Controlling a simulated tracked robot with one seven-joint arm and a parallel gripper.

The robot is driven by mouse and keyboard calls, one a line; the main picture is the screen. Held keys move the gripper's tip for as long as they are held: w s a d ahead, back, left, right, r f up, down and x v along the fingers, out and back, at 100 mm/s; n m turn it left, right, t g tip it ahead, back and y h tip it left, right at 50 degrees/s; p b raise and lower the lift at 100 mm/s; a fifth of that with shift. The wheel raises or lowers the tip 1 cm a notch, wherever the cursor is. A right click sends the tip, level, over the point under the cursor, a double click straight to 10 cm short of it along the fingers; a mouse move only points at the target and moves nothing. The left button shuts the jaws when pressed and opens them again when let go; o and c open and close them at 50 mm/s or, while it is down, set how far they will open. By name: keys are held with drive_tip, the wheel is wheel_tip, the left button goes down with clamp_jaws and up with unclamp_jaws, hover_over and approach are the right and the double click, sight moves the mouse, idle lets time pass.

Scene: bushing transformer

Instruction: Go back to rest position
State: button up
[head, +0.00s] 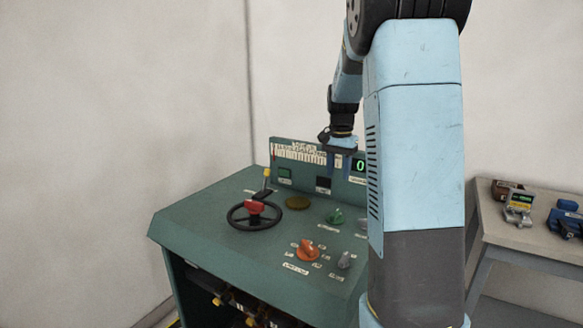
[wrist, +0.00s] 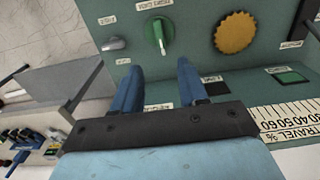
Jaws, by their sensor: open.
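My gripper (wrist: 158,92) is open, with its two blue fingers apart and nothing visible between them in the wrist view. In the head view, my gripper (head: 340,160) hangs in front of the upright back panel of the green control console (head: 190,222), near the green digital display (head: 360,164). My light blue arm covers the console's right part in the head view. In the wrist view, the green knob (wrist: 159,33) lies beyond the fingertips, apart from them. The fingers hide part of the panel.
The console carries a black handwheel (head: 238,221) with a red hub, an orange knob (head: 307,251) and a grey knob (head: 346,260). A side table (head: 535,238) with several devices stands at the right. Bare walls enclose the left and back.

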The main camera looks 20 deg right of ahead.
drive_tip(key=s+a+r+n+t, duration=0.25)
drive_tip(key=s+a+r, duration=0.2)
drive_tip(key=s, duration=0.35)
drive_tip(key=s+a+r+n+t, duration=0.1)
drive_tip(key=s+a+r+n, duration=0.2)
drive_tip(key=s+a, duration=0.35)
drive_tip(key=s+a+n+t, duration=0.1)
drive_tip(key=s+a+n, duration=0.1)
drive_tip(key=s, duration=0.5)
drive_tip(key=s+a+f+n+t, duration=0.1)
drive_tip(key=s+a+n, duration=0.1)
drive_tip(key=s, duration=0.6)
drive_tip(key=shift+a, duration=0.9)
drive_tip(key=shift+n, duration=0.25)
